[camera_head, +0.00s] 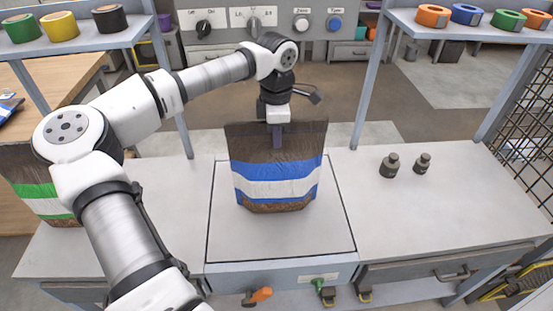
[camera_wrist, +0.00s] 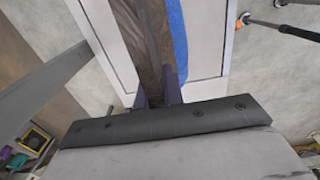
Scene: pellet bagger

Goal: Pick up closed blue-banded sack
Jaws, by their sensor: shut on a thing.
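The blue-banded sack (camera_head: 272,178) stands upright on the square plate in the middle of the bench in the head view. It is brown with a blue, white and blue band, and its top edge looks flat and closed. My gripper (camera_head: 278,135) is at the middle of the sack's top edge, shut on it. In the wrist view the sack's brown side and blue band (camera_wrist: 178,40) run away from my gripper (camera_wrist: 157,95), whose fingers lie on either side of the brown top. Whether the sack's base touches the plate is hard to tell.
A green-banded sack (camera_head: 38,188) stands at the left, partly behind my arm. Two dark weights (camera_head: 389,165) stand on the bench at the right. Shelves with tape rolls (camera_head: 466,14) flank the bench, and a knob panel (camera_head: 255,22) is behind. The plate (camera_head: 230,240) is clear in front.

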